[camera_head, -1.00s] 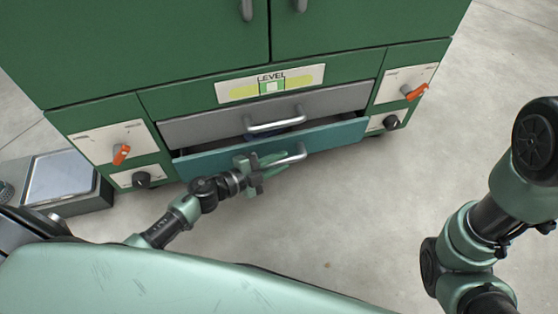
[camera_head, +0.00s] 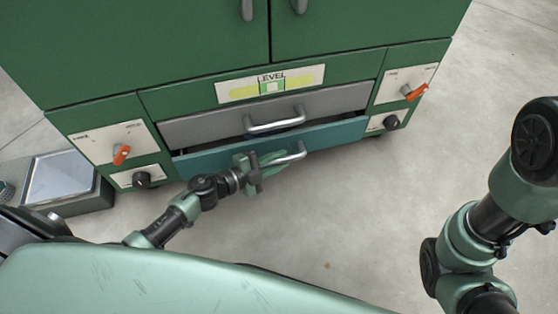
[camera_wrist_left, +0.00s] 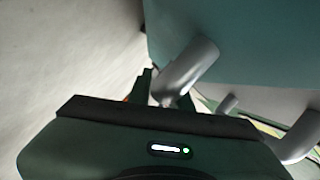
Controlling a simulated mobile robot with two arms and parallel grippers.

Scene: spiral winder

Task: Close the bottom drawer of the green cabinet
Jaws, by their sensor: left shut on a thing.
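The green cabinet (camera_head: 150,50) fills the top of the head view. Its bottom drawer (camera_head: 335,135) has a teal front and stands slightly open, with a narrow dark gap behind its top edge. The bottom drawer's silver handle (camera_head: 298,153) also shows in the left wrist view (camera_wrist_left: 188,68), against the teal front. My left gripper (camera_head: 272,161) is shut on the left part of this handle. Its fingers are partly hidden in the left wrist view. My right gripper is out of view; only links of that arm show at the right.
Panels with orange knobs (camera_head: 121,155) (camera_head: 415,92) flank the drawers. A grey box (camera_head: 62,180) stands on the floor at left. The floor (camera_head: 400,190) before the cabinet's right side is clear.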

